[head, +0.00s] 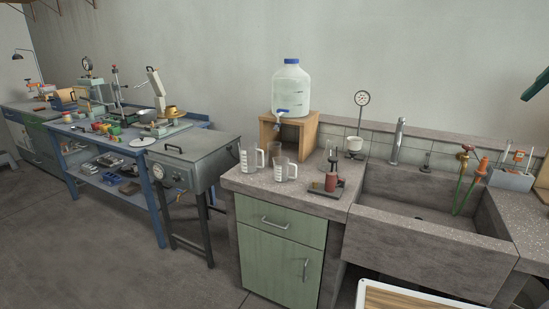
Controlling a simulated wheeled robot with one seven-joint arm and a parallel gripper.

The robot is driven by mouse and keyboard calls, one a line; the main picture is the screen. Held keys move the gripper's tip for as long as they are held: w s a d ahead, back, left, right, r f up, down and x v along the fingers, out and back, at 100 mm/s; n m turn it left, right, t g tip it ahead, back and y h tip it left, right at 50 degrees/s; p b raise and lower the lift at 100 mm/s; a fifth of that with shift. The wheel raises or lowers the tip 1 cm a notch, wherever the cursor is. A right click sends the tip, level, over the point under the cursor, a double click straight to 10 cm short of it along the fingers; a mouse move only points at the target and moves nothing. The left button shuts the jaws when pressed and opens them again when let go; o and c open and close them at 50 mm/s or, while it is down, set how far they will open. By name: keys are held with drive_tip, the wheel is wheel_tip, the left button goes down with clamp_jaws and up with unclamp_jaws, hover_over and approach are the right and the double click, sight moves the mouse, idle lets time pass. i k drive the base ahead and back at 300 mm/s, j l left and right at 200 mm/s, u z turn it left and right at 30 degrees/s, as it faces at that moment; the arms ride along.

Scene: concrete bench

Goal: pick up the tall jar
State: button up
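No item is plainly a tall jar. The tallest jar-like vessel is a large translucent bottle (291,88) with a blue cap and a blue tap low on its front. It stands upright on a wooden stand (310,132) at the back of the concrete bench (255,186). Two clear measuring jugs, a left one (248,160) and a right one (281,170), stand in front of the stand. A small, slim clear vessel stands right of them, too small to make out well. My gripper is not in view.
A small tray (340,187) holds a reddish-brown cylinder. The concrete sink (415,232) with a tap (398,140) lies right. A grey metal box (195,158) and a blue workbench (150,185) stand left.

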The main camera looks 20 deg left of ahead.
sight(273, 148)
drive_tip(key=i+j+u, duration=0.3)
drive_tip(key=i+j, duration=0.35)
drive_tip(key=j, duration=0.3)
drive_tip(key=i+j+u, duration=0.25)
drive_tip(key=i+j, duration=0.5)
